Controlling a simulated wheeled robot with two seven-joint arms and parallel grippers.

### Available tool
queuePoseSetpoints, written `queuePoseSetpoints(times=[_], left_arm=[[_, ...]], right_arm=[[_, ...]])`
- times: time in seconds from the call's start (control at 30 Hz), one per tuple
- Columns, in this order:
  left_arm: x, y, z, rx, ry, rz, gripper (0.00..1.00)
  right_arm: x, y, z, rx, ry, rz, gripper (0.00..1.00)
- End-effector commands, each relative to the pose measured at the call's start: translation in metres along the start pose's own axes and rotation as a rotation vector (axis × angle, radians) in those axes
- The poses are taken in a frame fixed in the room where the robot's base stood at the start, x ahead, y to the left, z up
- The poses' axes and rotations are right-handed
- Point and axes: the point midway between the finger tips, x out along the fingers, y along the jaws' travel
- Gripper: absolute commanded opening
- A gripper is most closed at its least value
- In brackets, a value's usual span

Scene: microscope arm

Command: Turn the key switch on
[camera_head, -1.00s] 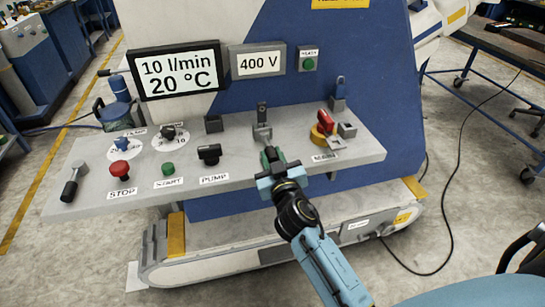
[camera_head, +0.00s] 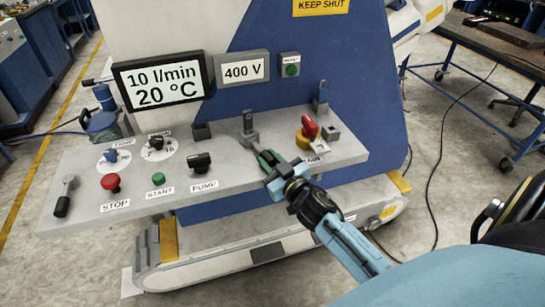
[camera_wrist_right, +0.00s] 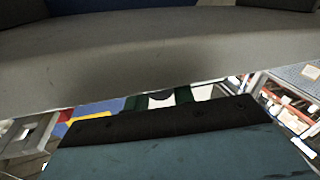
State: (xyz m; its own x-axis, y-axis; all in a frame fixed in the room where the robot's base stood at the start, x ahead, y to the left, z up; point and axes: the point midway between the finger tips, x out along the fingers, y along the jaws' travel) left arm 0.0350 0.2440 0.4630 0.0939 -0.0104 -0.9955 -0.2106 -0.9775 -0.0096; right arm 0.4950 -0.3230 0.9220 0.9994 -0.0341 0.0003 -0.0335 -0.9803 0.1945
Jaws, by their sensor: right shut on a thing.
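The grey control panel (camera_head: 130,178) projects from the blue and white machine. My right gripper (camera_head: 267,161) is at the panel's front edge, right of the black PUMP knob (camera_head: 199,163). It is shut on a small dark part that its green fingertips mostly hide. I cannot tell for sure that this part is the key switch, and its turn position is hidden. My left gripper is out of view.
A red handle (camera_head: 310,128) on a yellow base is close to the right of my gripper. The red STOP button (camera_head: 110,183) and green START button (camera_head: 158,179) are to the left. The display (camera_head: 160,80) reads 10 l/min, 20 °C; another display (camera_head: 243,70) reads 400 V.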

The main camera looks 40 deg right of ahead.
Motion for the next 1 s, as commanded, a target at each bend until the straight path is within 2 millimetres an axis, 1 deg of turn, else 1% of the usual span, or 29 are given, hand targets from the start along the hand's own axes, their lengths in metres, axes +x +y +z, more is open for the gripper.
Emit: queuePoseSetpoints(times=[0.1,0.33,0.37,0.5,0.83,0.93,1.0], left_arm=[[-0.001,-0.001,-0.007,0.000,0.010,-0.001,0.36],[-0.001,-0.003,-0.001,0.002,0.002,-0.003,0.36],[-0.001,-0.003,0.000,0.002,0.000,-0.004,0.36],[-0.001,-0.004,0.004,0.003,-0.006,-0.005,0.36],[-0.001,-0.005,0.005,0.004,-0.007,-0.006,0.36],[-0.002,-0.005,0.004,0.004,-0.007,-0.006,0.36],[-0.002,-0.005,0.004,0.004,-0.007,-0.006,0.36]], right_arm=[[0.002,-0.002,0.001,0.000,-0.001,-0.014,0.00],[0.002,-0.002,0.001,0.000,-0.001,-0.012,0.00],[0.002,-0.002,0.001,-0.001,-0.001,-0.012,0.28],[0.002,-0.001,0.001,-0.001,-0.001,-0.011,0.46],[-0.001,-0.001,0.000,0.000,0.000,-0.011,0.46],[-0.010,-0.002,0.001,0.002,-0.001,-0.012,0.46],[-0.021,-0.001,0.001,0.002,-0.001,-0.011,0.46]])
